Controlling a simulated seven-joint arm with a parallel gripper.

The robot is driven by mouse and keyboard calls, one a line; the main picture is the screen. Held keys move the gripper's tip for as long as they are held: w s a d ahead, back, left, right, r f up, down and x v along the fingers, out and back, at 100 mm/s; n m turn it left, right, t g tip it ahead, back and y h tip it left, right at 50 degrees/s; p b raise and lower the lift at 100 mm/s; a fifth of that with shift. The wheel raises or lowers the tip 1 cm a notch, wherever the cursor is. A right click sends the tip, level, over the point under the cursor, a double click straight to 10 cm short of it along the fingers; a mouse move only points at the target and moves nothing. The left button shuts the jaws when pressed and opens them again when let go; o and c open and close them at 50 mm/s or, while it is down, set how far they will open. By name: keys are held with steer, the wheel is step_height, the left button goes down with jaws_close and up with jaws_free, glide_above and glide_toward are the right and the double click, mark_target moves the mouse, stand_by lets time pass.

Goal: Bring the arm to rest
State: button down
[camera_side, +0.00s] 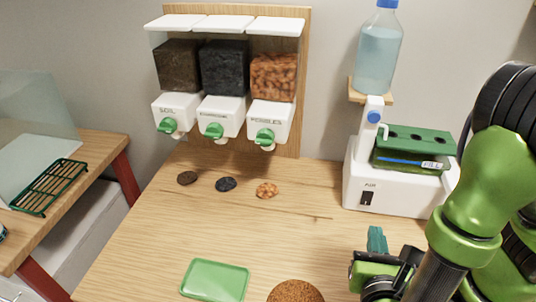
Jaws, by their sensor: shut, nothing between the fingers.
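My gripper (376,240) is at the lower right, in front of the white pump unit. Its teal fingertips are together, with nothing visible between them. My green and black arm comes in from the right edge and covers part of the table there. The gripper appears apart from the objects around it.
A green tray (215,280) and a brown round thing (296,291), cut off by the frame, are at the front. Small soil (187,178), charcoal (226,184) and pebble (266,190) piles lie below the dispensers (222,115). The white unit (390,190) carries a water bottle (379,55). Mid-table is clear.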

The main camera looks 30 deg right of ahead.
steer(key=s+d+f+m+g+y, duration=0.1)
steer(key=s+d+f+m+g, duration=0.2)
steer(key=m+g, duration=0.55)
steer(key=w+d+r+m+t+y, duration=0.2)
steer(key=r+m+y, duration=0.4)
steer(key=r+m, duration=0.3)
steer(key=w+d+r+m+t+y, duration=0.2)
steer(key=w+d+r+m+y, duration=0.3)
steer(key=r+m, duration=0.4)
steer(key=w+m+y, duration=0.1)
steer(key=m, duration=0.3)
steer(key=shift+r+t, duration=0.2)
steer(key=shift+t, duration=0.15)
steer(key=shift+m, duration=0.25)
